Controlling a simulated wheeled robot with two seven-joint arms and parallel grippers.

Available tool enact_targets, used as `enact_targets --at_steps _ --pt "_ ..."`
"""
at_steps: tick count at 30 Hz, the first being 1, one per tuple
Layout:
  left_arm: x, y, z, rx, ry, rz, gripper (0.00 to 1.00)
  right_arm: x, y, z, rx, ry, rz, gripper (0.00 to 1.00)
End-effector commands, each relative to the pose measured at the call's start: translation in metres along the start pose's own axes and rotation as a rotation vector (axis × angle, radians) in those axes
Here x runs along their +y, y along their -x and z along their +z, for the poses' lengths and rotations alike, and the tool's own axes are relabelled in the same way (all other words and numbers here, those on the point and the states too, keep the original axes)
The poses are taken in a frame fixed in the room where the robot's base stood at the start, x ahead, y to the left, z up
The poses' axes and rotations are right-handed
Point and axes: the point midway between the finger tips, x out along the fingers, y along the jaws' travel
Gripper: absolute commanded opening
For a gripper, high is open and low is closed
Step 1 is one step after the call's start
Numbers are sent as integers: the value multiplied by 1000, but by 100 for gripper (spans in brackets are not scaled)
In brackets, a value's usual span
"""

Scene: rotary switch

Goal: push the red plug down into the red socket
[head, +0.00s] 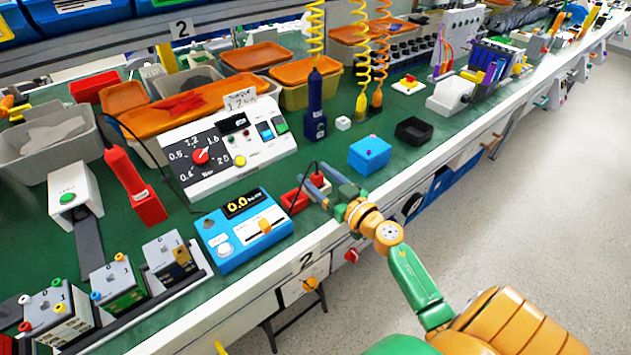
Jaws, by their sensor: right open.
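My right gripper (322,187) is open at the bench's front edge, to the right of the blue meter. A low red block (294,201), which looks like the red socket, sits just left of its fingers. Another small red piece, which looks like the red plug (316,193), shows at the fingers with a thin black cable rising near it. The fingers partly hide it, and I cannot tell whether they touch it or how it sits against the socket. My left gripper is not in view.
The blue meter (243,230) with a yellow display stands left of the red block. A blue box (369,155) and a black tray (413,131) stand to the right. A white panel with a red rotary knob (201,156) is behind. Green bench top between them is clear.

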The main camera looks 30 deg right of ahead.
Motion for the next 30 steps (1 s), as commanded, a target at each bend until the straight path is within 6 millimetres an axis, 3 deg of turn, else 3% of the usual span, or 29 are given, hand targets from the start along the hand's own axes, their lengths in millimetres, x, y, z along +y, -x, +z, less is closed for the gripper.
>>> enact_targets --at_steps 6,8,14,24,30 --pt "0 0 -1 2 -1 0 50 0 -3 0 -1 -1 0 68" --pt "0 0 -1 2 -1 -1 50 0 -3 0 -1 -1 0 54" --pt "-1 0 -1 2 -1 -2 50 0 -3 0 -1 -1 0 0" --pt "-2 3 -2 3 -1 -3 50 0 -2 -3 -1 -1 0 0" --pt "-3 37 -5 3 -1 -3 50 0 -2 -41 -1 2 -1 0"
